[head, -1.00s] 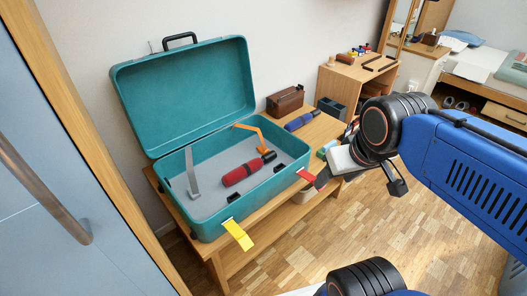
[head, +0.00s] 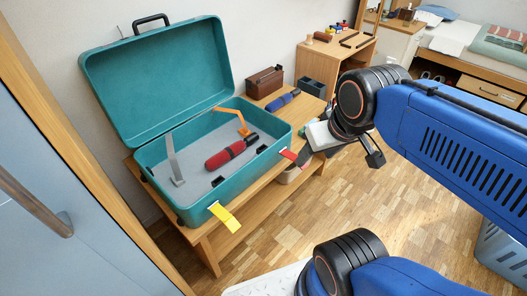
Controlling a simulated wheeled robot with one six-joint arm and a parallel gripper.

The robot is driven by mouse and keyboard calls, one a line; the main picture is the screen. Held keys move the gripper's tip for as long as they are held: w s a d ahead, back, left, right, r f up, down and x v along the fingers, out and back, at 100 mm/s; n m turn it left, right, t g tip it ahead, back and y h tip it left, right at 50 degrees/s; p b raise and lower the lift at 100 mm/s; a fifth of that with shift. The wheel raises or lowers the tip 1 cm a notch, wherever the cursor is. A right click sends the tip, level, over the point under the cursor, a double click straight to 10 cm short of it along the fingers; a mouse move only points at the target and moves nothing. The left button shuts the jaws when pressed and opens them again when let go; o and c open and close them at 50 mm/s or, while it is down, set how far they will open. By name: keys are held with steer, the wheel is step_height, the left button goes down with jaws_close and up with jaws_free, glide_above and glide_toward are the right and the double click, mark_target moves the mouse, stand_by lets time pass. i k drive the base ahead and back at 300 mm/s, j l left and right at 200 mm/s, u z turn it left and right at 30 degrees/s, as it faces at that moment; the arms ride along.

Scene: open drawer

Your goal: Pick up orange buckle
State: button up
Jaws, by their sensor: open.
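A teal toolbox (head: 160,203) stands with its lid up on a low wooden bench. A bent orange piece (head: 243,128), which may be the orange buckle, stands inside near its back right. A yellow latch (head: 225,218) sticks out at the front left, and a red latch (head: 289,154) at the front right corner. My gripper (head: 343,160) is open, to the right of the toolbox and close to the red latch in the picture. It appears empty and apart from the orange piece. Part of it is hidden behind its own wrist.
A red and black tool (head: 231,153) and an upright grey strip (head: 175,160) are in the toolbox. A blue tool (head: 283,101), a brown box (head: 265,82) and a dark tray (head: 311,88) are behind it. A light-blue door (head: 60,190) is at left. Wooden floor is open in front.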

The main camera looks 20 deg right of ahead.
mark_target(242, 132)
steer(key=i+l+u, duration=0.1)
steer(key=l+u, duration=0.3)
steer(key=i+l+u, duration=0.1)
steer(key=l+u, duration=0.3)
steer(key=j, duration=0.1)
